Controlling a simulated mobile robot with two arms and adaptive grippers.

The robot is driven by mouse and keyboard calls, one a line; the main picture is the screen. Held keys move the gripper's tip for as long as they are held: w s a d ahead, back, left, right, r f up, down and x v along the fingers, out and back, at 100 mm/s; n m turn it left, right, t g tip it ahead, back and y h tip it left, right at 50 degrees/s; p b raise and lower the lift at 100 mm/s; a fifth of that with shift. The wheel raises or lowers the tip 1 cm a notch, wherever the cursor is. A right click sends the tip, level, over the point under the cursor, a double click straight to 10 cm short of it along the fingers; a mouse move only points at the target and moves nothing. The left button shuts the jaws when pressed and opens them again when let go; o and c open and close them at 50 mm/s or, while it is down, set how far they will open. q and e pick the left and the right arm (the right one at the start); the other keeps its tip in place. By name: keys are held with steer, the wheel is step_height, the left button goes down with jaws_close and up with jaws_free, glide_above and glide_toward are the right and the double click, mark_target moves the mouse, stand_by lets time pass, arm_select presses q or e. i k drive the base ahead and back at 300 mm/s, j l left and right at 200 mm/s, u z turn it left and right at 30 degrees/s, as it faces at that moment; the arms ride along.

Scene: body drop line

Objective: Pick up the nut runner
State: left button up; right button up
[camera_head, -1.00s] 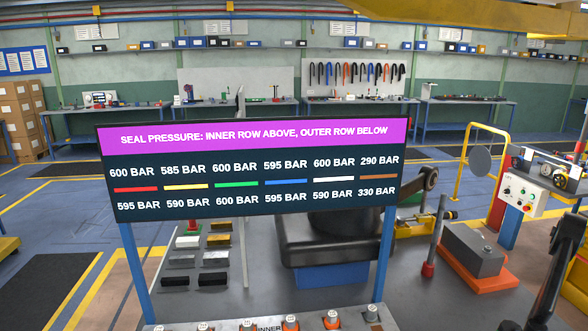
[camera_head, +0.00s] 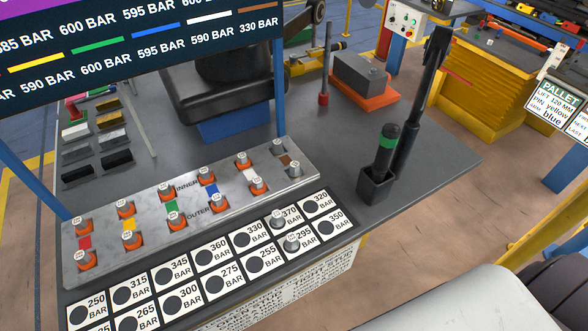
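A dark upright tool with a green band (camera_head: 387,138), which looks like the nut runner, stands in a small black square holder (camera_head: 376,187) on the right part of the grey bench. Its lower end is hidden inside the holder. A taller black tool-like shape (camera_head: 424,95) rises just behind it and leans to the right; I cannot tell whether the two are joined. Neither of my grippers is in view.
A metal plate (camera_head: 150,200) with several orange-based fittings lies left of the holder. A front rack of pressure labels (camera_head: 215,258) holds two metal pieces. A sign (camera_head: 130,50) on blue posts stands above. Bench surface right of the holder (camera_head: 440,165) is clear.

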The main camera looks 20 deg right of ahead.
mark_target(388, 138)
steer(key=l+z, duration=0.1)
steer(key=z, duration=0.3)
steer(key=i+l+z, duration=0.1)
steer(key=z, duration=0.3)
steer(key=l+z, duration=0.1)
steer(key=z, duration=0.35)
steer(key=i+j, duration=0.05)
